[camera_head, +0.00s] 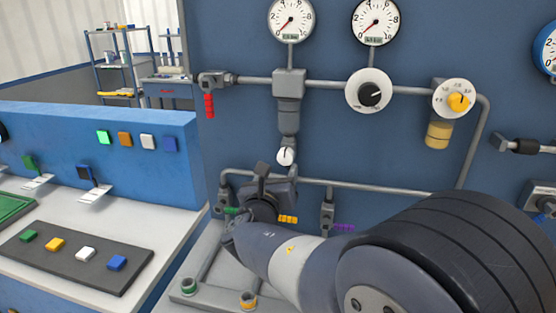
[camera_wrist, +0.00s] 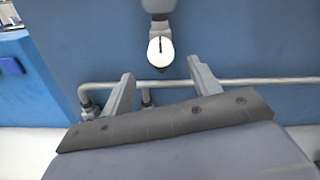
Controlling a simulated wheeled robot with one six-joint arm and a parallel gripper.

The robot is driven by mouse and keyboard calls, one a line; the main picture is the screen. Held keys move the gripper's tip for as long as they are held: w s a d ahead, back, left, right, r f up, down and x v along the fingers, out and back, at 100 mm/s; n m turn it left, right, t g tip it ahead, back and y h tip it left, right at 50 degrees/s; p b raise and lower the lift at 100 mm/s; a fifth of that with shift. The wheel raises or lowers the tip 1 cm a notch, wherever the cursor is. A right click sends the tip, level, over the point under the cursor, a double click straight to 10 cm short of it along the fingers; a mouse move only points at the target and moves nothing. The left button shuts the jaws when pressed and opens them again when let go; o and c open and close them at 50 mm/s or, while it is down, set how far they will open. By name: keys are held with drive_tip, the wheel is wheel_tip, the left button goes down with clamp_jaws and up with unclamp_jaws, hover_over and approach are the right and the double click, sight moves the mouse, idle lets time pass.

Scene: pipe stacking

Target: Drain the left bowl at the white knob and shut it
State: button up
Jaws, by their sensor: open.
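The left bowl (camera_head: 289,119) is a grey cylinder hanging under a grey block in the pipe. The white knob (camera_head: 286,156) is at its lower end, with a dark mark on it. In the wrist view the knob (camera_wrist: 160,51) is a white disc at the top centre, below the grey bowl (camera_wrist: 159,6). My gripper (camera_head: 277,171) is open and empty, just below the knob. In the wrist view my gripper's two fingers (camera_wrist: 160,72) stand apart to the left and right, with the knob ahead between them. Whether anything touches it I cannot tell.
A grey pipe (camera_head: 345,187) runs along the wall behind my gripper. A red-handled valve (camera_head: 209,105) is at left, a dial with a black knob (camera_head: 370,92) and a yellow bowl (camera_head: 438,134) at right. A bench (camera_head: 175,229) with coloured blocks stands left.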

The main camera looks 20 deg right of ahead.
sight(284, 158)
drive_tip(key=x, duration=0.8)
drive_tip(key=shift+d+p, duration=0.1)
drive_tip(key=shift+p, duration=0.25)
drive_tip(key=c, duration=1)
